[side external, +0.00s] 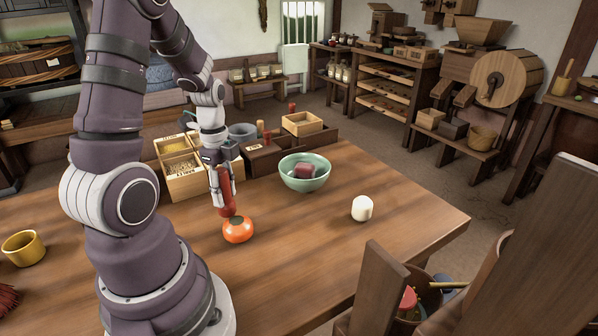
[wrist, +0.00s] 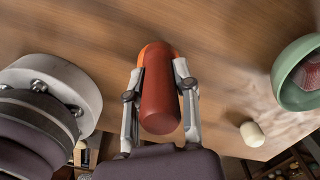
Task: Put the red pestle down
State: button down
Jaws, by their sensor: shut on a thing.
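The red pestle (wrist: 161,95) is held between the two fingers of my gripper (wrist: 158,76), which is shut on it. In the side view the pestle (side external: 228,199) hangs roughly upright, slightly tilted, below my gripper (side external: 222,188). Its lower end is at the top of an orange round fruit (side external: 238,231) on the wooden table (side external: 310,235). I cannot tell whether the pestle touches the fruit or is just in front of or behind it. In the wrist view the fruit (wrist: 154,48) shows only as an orange rim behind the pestle.
A green bowl (side external: 304,184) holding a dark red block (side external: 305,171) stands to the right. Wooden boxes (side external: 180,175) stand behind my gripper. A yellow mug (side external: 23,248) is far left. The table's front middle is clear.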

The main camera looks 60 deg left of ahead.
jog(key=w+a, duration=0.4)
jog(key=a, duration=0.1)
jog(key=w+a+f, duration=0.1)
jog(key=w+a, duration=0.1)
jog(key=shift+w+a, duration=0.2)
jog(key=shift+w, duration=0.1)
jog(key=shift+f, duration=1.75)
jog(key=shift+f, duration=0.15)
jog(key=c, duration=0.8)
grip_release()
jog(key=shift+c, duration=0.2)
